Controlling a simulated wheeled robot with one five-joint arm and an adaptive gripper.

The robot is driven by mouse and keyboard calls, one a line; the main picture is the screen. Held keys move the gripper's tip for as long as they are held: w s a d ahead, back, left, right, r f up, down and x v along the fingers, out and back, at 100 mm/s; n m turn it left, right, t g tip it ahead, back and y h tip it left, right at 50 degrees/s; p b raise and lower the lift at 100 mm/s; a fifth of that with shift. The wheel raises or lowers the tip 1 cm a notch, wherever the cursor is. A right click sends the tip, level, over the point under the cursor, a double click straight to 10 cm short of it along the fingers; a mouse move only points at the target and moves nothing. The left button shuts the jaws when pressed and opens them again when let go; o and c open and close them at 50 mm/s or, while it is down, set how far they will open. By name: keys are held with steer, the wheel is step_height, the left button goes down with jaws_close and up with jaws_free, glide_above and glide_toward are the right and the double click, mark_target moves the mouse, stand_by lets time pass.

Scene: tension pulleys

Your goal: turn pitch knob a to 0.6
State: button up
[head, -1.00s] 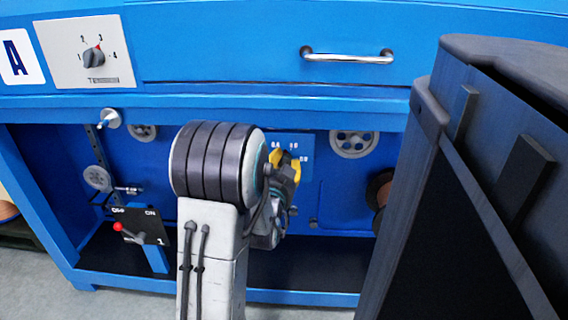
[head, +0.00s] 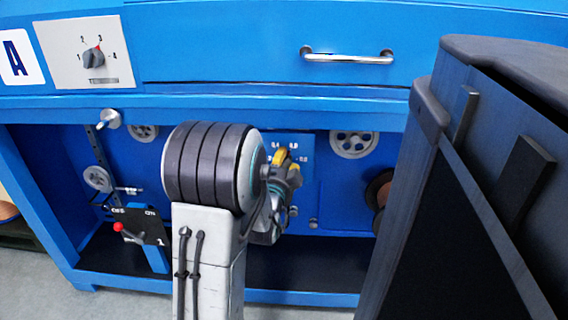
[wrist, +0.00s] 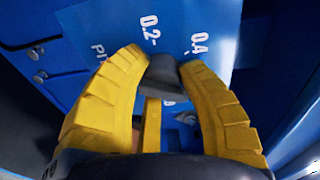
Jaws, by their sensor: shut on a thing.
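The dark grey pitch knob (wrist: 163,75) shows in the wrist view between my two yellow fingertips. My gripper (wrist: 164,68) is shut on it, one fingertip on each side. The blue dial plate (wrist: 185,18) behind it carries the marks 0.2 and 0.4 above the knob, and part of a word starting with "PI". In the head view my gripper (head: 283,160) is in front of the same plate (head: 306,146), whose printed marks show around the yellow fingers. The knob is hidden there behind my gripper, and its exact setting cannot be read.
A red-tipped lever (head: 118,227) on a black ON/OFF plate is at lower left. Grey pulleys (head: 352,144) are on the blue panel. A selector switch (head: 93,58) and a drawer handle (head: 345,57) are above. A large dark box (head: 470,190) closes off the right side.

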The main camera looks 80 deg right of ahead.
steer(key=shift+w+r, duration=0.1)
steer(key=shift+w, duration=0.15)
steer(key=o, duration=0.9)
steer(key=shift+w, duration=0.15)
steer(key=o, duration=0.3)
